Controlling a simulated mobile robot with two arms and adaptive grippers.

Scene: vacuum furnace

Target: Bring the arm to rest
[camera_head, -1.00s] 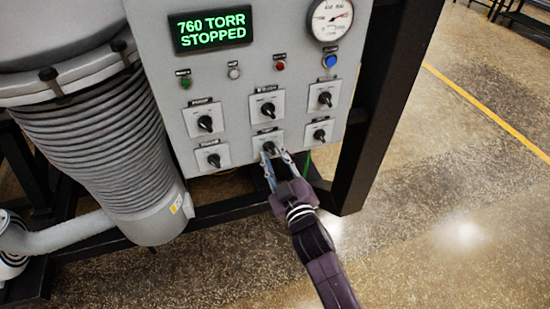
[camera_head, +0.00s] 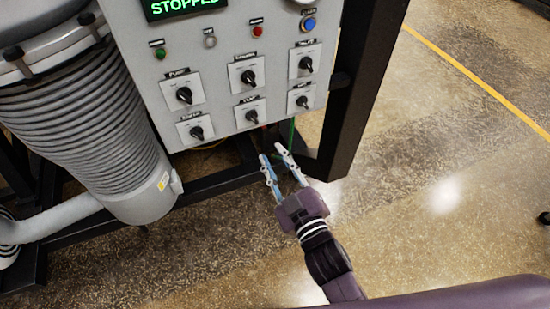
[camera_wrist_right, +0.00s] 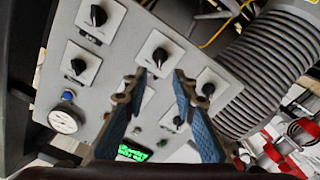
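My right gripper (camera_head: 271,158) is open and empty in the head view, below and a little right of the lower edge of the grey control panel (camera_head: 215,80). Its two blue-padded fingers are apart and touch no knob. In the right wrist view the open fingers (camera_wrist_right: 155,85) frame the panel, which appears upside down, with a black rotary knob (camera_wrist_right: 159,57) beyond and between the tips. The purple right arm comes in from the lower right. My left gripper is in neither view.
The panel holds several rotary knobs, small buttons and a green display (camera_head: 183,5). A black frame post (camera_head: 361,80) stands right of the panel. A ribbed grey pump body (camera_head: 85,120) is at left. The speckled floor (camera_head: 430,220) at right is open.

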